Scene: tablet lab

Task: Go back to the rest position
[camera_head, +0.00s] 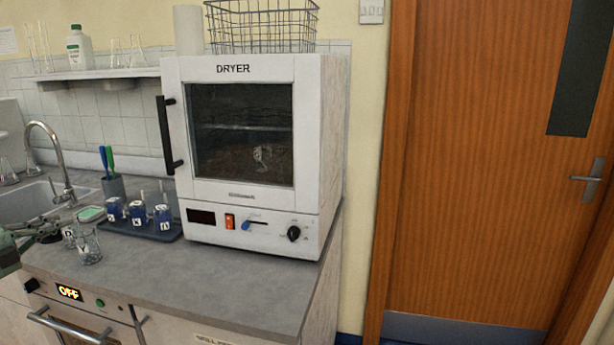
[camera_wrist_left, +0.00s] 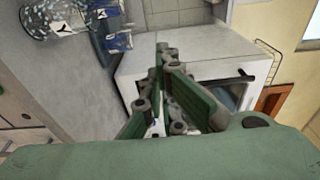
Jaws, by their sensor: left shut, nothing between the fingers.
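My left gripper (camera_head: 40,232) comes in at the left edge of the head view, over the counter beside the glass beakers. It is shut and empty. In the left wrist view its green-padded fingers (camera_wrist_left: 168,95) are in front of the white dryer (camera_wrist_left: 195,50). My right gripper is not in view. The dryer (camera_head: 240,72) stands on the counter with its door closed.
The counter (camera_head: 200,280) holds a glass beaker (camera_head: 88,248) marked Y and a tray (camera_head: 150,231) with several blue-labelled jars. A sink (camera_head: 28,200) with a tap lies at the left. The counter front is clear. A wooden door (camera_head: 480,150) stands at the right.

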